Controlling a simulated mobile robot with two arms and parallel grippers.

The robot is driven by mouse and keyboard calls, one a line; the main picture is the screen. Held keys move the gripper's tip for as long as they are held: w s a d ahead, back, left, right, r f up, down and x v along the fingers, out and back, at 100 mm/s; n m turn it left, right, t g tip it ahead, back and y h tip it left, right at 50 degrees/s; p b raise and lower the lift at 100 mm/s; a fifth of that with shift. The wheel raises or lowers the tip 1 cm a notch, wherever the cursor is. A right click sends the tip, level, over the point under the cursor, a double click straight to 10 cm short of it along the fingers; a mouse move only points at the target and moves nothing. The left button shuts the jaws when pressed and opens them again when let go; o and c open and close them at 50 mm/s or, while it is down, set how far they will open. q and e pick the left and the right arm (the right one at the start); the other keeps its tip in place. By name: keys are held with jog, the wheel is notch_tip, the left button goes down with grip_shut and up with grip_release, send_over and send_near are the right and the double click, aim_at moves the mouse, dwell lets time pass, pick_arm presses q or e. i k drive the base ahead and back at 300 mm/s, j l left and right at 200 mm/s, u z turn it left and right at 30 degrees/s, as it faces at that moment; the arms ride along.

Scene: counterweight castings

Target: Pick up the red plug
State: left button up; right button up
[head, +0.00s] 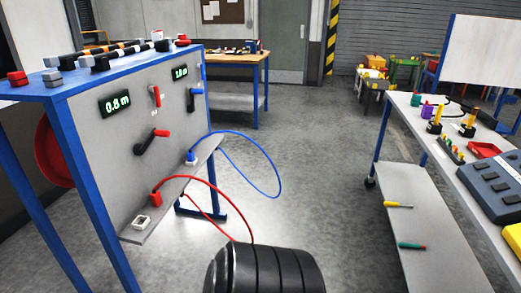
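The red plug (156,199) is a small red block on the sloping grey ledge at the foot of the panel (130,150). A red cable (215,188) arcs from it to the right and drops behind a dark ridged shape at the bottom. A white socket (141,222) sits on the ledge in front of the plug, and its top looks empty. Whether the red plug sits in a socket of its own I cannot tell. A blue plug (191,156) with a looping blue cable (268,165) stands further back.
The blue-framed bench (60,90) carries the panel, with levers and two green displays. A workbench (234,62) stands at the back. At right, a table (408,103) holds several tools and a red tray (483,150). The floor (320,180) between is clear.

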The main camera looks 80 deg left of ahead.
aim_at(155, 200)
jog(key=u, duration=3.6)
jog(key=i+l+u, duration=0.1)
jog(key=u, duration=0.65)
jog(key=i+l+u, duration=0.2)
jog(key=l+u, duration=0.15)
jog(key=l, duration=0.2)
jog(key=i+l+u, duration=0.1)
jog(key=l+u, duration=0.2)
jog(key=l, duration=0.25)
jog(key=l+u, duration=0.35)
jog(key=l, duration=0.25)
jog(key=i, duration=0.05)
